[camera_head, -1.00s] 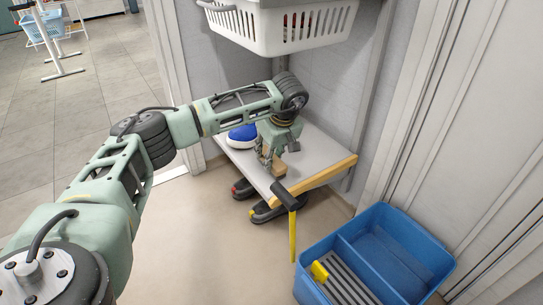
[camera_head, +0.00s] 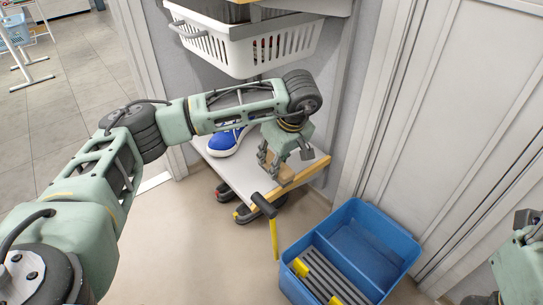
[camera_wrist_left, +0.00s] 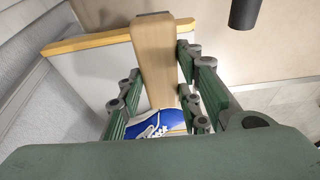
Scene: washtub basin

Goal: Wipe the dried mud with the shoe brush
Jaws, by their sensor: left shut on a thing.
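My left gripper (camera_head: 276,172) is shut on the wooden shoe brush (camera_head: 287,178), over the right part of the low grey bench (camera_head: 239,178). In the left wrist view the brush's wooden body (camera_wrist_left: 153,60) lies between the fingers (camera_wrist_left: 158,97); its bristles are hidden. A blue and white shoe (camera_head: 225,142) stands on the bench, left of the gripper and apart from it in the head view. I cannot make out the dried mud. Part of my right arm shows at the lower right edge of the head view, without its fingers.
A yellow-shafted tool with a black handle (camera_head: 262,205) stands at the bench's front. A blue divided tub (camera_head: 345,214) is on the floor to the right. A white basket (camera_head: 250,47) hangs above. Dark shoes (camera_head: 246,213) sit under the bench.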

